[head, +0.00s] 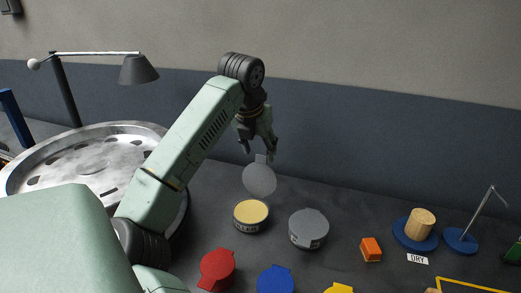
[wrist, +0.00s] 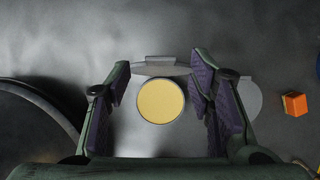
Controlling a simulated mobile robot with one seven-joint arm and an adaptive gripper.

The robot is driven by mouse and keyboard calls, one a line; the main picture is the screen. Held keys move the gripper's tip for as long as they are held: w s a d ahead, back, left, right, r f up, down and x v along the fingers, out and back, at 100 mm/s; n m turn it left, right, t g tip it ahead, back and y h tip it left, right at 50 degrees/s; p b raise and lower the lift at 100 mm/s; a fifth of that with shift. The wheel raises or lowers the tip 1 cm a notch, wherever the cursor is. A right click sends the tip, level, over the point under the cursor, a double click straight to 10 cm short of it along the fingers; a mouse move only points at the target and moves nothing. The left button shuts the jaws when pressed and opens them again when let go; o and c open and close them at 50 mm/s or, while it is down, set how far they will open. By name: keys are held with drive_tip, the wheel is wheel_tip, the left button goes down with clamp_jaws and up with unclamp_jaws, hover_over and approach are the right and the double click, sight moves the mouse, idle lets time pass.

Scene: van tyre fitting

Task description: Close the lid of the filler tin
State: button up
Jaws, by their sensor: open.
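The filler tin (head: 250,217) is a short grey tin with cream-yellow filler showing inside; it stands on the dark bench. Its grey lid (head: 259,180) is raised, standing up at the tin's back edge with a small tab on top. In the wrist view the filler (wrist: 161,101) shows from above, with the lid (wrist: 161,67) seen nearly edge-on. My gripper (head: 258,150) is open and empty, just above and behind the raised lid. In the wrist view its fingers (wrist: 160,90) lie on either side of the tin. I cannot tell whether they touch the lid.
A closed grey tin (head: 309,228) stands just right of the filler tin. Red (head: 217,268), blue (head: 275,280) and yellow lids show in front. An orange block (head: 371,249) and a blue stand with a wooden cylinder (head: 421,223) are further right. A wheel (head: 90,160) is at left.

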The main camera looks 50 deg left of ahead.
sight(260, 176)
drive_tip(key=shift+x, duration=1.35)
drive_tip(key=shift+c, duration=0.3)
clamp_jaws()
